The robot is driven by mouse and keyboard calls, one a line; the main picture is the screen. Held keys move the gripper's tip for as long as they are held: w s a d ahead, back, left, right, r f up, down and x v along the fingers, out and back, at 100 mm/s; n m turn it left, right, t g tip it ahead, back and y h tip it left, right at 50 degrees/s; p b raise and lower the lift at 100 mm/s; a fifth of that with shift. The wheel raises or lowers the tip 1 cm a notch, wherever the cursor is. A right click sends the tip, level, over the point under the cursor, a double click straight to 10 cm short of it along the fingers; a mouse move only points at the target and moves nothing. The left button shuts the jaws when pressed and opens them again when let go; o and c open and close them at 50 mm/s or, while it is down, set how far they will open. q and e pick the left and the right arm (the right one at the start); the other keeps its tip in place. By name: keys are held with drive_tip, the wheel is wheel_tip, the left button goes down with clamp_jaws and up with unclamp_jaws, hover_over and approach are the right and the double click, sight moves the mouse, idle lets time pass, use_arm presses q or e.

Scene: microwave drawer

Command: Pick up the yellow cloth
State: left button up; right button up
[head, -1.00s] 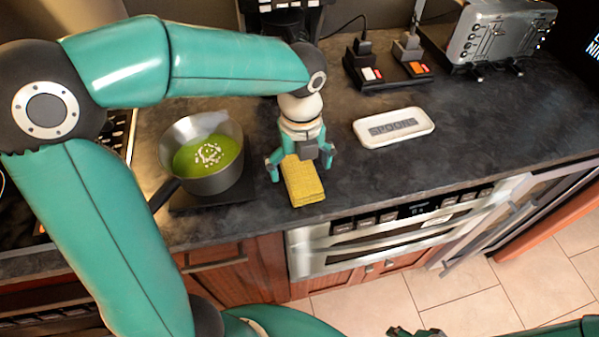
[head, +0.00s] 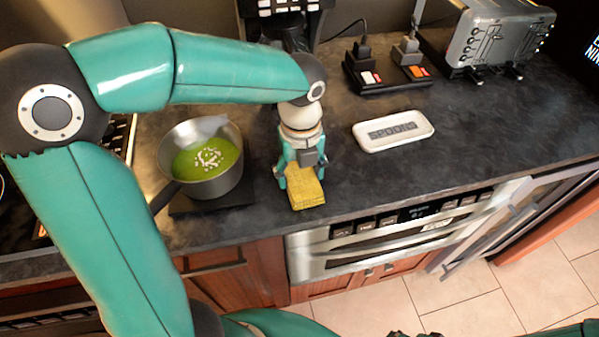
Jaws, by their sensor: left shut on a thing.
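The yellow cloth (head: 307,193) is a folded, block-like pad on the dark countertop, close to the front edge. My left gripper (head: 301,178) comes down over its back part from above, with its fingers shut on the cloth's sides. The front part of the cloth shows in front of the fingers. I cannot tell whether the cloth is lifted off the counter. My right gripper (head: 412,334) is barely in view at the bottom edge, and its jaws cannot be made out.
A pot of green soup (head: 203,166) stands left of the cloth, its handle toward the front. A white spoon rest (head: 393,130) lies to the right. A toaster (head: 500,40) and a black power strip (head: 388,72) stand behind. The microwave drawer (head: 400,228) is below the counter edge.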

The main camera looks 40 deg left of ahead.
sight(301, 175)
use_arm(q)
wheel_tip(301, 175, up, 20)
drive_tip(key=p, duration=0.2)
idle(0.4)
drive_tip(key=o, duration=0.5)
drive_tip(key=c, duration=0.5)
drive_tip(key=shift+f, duration=0.15)
